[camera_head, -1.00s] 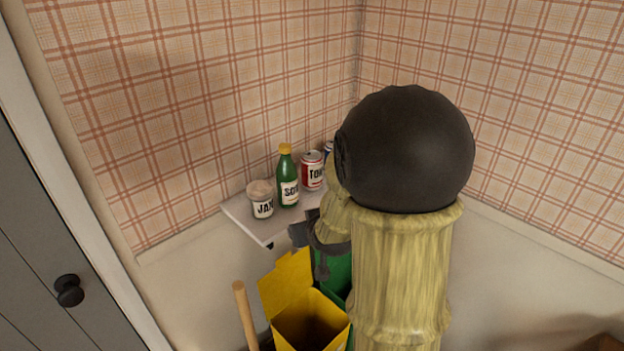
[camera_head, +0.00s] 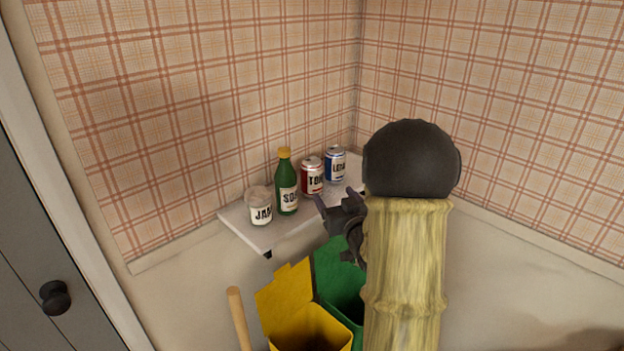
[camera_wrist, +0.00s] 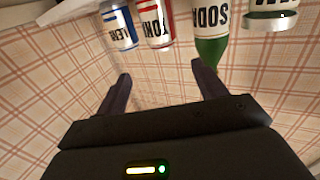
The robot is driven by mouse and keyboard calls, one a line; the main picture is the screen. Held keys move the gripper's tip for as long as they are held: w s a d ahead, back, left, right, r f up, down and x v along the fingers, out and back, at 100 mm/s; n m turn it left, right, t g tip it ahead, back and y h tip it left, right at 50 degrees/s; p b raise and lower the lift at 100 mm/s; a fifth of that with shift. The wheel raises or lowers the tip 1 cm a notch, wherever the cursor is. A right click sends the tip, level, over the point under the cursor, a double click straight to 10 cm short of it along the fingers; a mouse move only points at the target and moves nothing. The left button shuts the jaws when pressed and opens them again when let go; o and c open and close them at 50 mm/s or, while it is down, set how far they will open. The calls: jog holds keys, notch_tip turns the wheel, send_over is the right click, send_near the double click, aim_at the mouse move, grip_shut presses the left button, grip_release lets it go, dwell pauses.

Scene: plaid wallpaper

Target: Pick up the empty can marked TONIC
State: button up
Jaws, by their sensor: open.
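The red and white can marked TON (camera_head: 312,177) stands upright on a white corner shelf (camera_head: 262,235), between a green bottle and a blue can. In the wrist view the can (camera_wrist: 154,24) appears upside down, reading TONI, beyond the gap between my fingers. My gripper (camera_head: 336,197) is open and empty at the shelf's front edge, in front of the can and apart from it. In the wrist view my gripper's fingers (camera_wrist: 161,78) are spread wide. The can's back side is hidden.
A green SODA bottle (camera_head: 287,184) and a JAM jar (camera_head: 259,207) stand left of the can; a blue and white LEM can (camera_head: 335,163) stands close on its right. Below the shelf are an open yellow bin (camera_head: 285,297), a green bin (camera_head: 335,275) and a wooden pole (camera_head: 239,318).

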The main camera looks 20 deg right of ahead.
aim_at(316, 171)
jog(key=w+p, duration=0.1)
jog(key=w, duration=0.3)
jog(key=w+p, duration=0.1)
jog(key=w, duration=0.3)
jog(key=w+d+p, duration=0.1)
jog(key=w, duration=0.3)
jog(key=shift+p, duration=0.3)
jog(key=shift+w+r, duration=0.1)
jog(key=shift+w, duration=0.25)
jog(key=shift+w+d+p, duration=0.2)
jog(key=shift+w+p, duration=0.95)
jog(key=shift+w, duration=1.05)
jog(key=c, duration=0.7)
